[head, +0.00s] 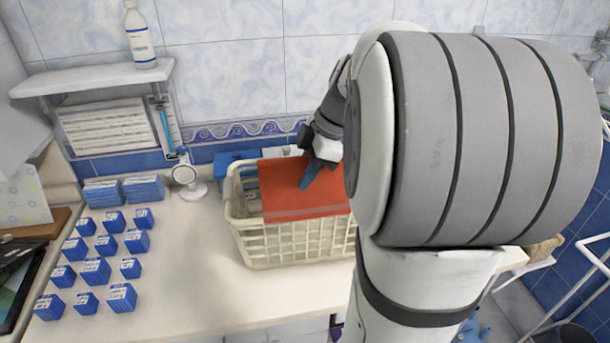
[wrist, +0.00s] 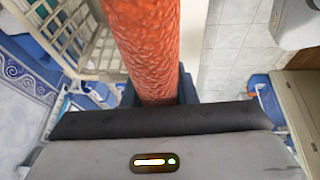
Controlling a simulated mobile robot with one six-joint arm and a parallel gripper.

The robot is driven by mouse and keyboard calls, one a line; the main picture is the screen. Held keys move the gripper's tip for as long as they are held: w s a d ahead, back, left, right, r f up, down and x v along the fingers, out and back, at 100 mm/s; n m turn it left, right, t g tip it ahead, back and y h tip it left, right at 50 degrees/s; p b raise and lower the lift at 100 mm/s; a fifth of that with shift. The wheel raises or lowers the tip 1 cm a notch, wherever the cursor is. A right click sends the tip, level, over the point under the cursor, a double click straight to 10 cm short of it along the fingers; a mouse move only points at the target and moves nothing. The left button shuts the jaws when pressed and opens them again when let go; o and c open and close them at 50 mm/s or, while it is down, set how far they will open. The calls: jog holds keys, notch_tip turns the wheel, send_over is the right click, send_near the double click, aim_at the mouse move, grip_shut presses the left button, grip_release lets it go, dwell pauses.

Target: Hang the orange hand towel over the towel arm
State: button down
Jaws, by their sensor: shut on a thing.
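The orange hand towel (head: 283,190) shows as a flat sheet at the white basket (head: 290,245), covering part of its opening and near rim. I cannot tell whether it rests on the basket or hangs just above it. My gripper (head: 311,178) is at the towel, with one blue-grey finger in front of it. In the wrist view, the towel (wrist: 147,45) runs as a thick orange band between the fingers of my gripper (wrist: 158,95), which is shut on it. My arm hides the right part of the towel and basket. I cannot make out the towel arm for certain.
Several small blue boxes (head: 96,270) stand on the left of the white counter (head: 195,290). A small round white stand (head: 186,175) is left of the basket. A shelf (head: 95,78) holds a white bottle (head: 139,36). White rails (head: 565,297) show at lower right.

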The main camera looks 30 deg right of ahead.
jog(key=shift+r+p, duration=1.05)
jog(key=shift+r, duration=1.15)
